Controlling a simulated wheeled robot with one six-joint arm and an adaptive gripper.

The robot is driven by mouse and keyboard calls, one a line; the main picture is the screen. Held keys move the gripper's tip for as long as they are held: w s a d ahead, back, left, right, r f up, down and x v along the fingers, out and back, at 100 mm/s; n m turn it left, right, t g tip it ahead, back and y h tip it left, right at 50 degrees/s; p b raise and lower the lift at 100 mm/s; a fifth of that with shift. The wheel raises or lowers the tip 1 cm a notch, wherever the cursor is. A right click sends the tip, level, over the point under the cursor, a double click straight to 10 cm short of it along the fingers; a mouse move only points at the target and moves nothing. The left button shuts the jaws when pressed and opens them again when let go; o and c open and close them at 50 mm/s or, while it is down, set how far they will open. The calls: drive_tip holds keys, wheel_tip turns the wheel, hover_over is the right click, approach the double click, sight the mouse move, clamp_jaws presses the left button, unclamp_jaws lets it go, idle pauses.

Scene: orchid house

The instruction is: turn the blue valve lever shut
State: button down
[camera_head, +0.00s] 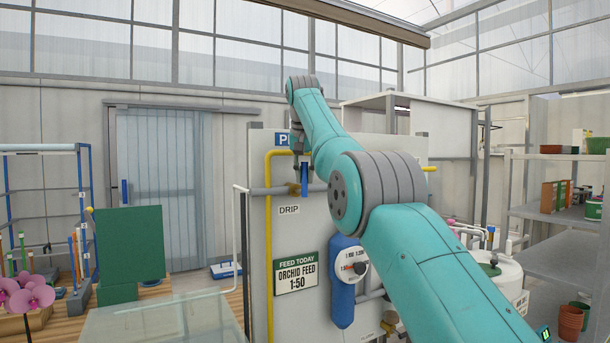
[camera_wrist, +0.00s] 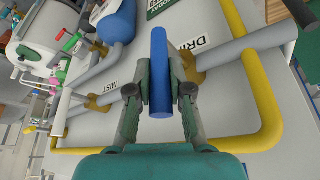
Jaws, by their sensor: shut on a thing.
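The blue valve lever (camera_head: 304,179) hangs at the brass valve on the grey pipe above the DRIP sign (camera_head: 289,210). In the head view it looks upright, across the level pipe. In the wrist view the blue lever (camera_wrist: 160,70) stands between my gripper's two fingers. My gripper (camera_wrist: 160,92) is shut on the lever, one finger at each side. In the head view my gripper (camera_head: 297,140) is small and partly hidden by my wrist, just above the lever. The valve body behind the lever is partly hidden in the wrist view.
A yellow pipe (camera_head: 269,240) runs down the white panel (camera_head: 310,225) beside the valve. A blue dosing unit (camera_head: 342,290) is mounted lower right. A glass-topped table (camera_head: 160,322) and pink orchids (camera_head: 30,295) stand at the left. Shelves (camera_head: 555,210) stand at the right.

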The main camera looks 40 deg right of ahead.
drive_tip(key=shift+f, duration=0.25)
drive_tip(key=c, duration=1.1)
unclamp_jaws()
drive_tip(key=shift+d, duration=0.1)
drive_tip(key=shift+o, duration=0.2)
drive_tip(key=shift+r, duration=0.15)
drive_tip(key=shift+w, duration=0.1)
